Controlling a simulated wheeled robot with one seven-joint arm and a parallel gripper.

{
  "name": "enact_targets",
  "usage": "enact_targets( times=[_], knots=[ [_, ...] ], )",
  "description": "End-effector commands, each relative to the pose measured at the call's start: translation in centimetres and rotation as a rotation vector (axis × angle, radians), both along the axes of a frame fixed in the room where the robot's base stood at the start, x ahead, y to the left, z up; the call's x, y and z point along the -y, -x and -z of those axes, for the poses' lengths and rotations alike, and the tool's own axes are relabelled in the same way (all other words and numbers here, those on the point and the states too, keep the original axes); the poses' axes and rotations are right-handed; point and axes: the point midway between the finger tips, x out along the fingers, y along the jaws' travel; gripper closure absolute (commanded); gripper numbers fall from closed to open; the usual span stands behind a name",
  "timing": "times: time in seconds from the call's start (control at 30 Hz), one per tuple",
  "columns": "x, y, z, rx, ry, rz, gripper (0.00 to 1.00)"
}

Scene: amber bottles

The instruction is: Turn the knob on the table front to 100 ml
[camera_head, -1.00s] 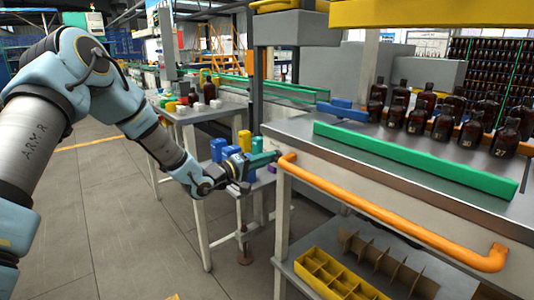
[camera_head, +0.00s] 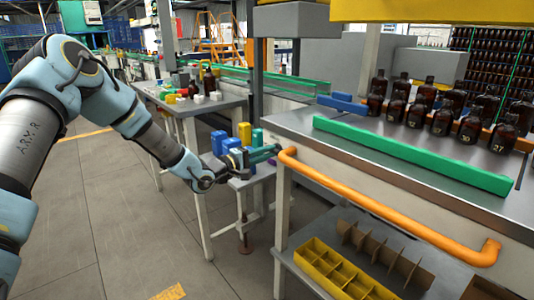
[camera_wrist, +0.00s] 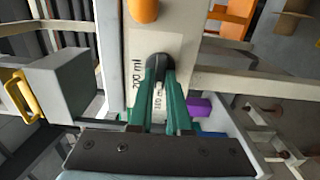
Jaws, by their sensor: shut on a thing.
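The black knob (camera_wrist: 159,66) sits on the pale front panel (camera_wrist: 178,50) of the table, seen in the wrist view. My gripper (camera_wrist: 159,84) has its two green fingers closed around the knob. Printed labels beside the knob include one reading 200 ml (camera_wrist: 136,88) to its left and another, partly hidden, between the fingers. The knob's pointer cannot be made out. In the head view my gripper (camera_head: 272,151) reaches the left end of the table (camera_head: 300,122), and the knob is hidden there.
An orange rail (camera_head: 390,213) runs along the table front, close to my gripper. Amber bottles (camera_head: 442,118) stand on the table behind a green guide (camera_head: 410,160). A yellow divided crate (camera_head: 330,272) is on the lower shelf. Blue and yellow blocks (camera_head: 230,143) stand near my wrist.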

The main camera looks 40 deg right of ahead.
Motion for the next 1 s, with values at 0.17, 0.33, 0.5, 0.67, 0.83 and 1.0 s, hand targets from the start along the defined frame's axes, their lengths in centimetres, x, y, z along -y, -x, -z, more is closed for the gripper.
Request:
enact_targets(
  times=[0.17,0.33,0.5,0.67,0.83,1.0],
  knots=[
    [0.0,-0.1,0.1,-0.001,-0.001,-0.001,0.76],
    [0.0,0.0,0.0,0.0,-0.001,-0.001,0.57],
    [0.0,0.0,0.0,0.0,-0.001,0.0,0.54],
    [-0.3,-0.1,0.1,0.0,-0.001,-0.001,0.54],
    [-2.5,-0.2,0.2,0.0,-0.002,-0.002,0.54],
    [-5.9,-0.4,0.3,0.0,-0.002,-0.003,0.54]
  ],
)
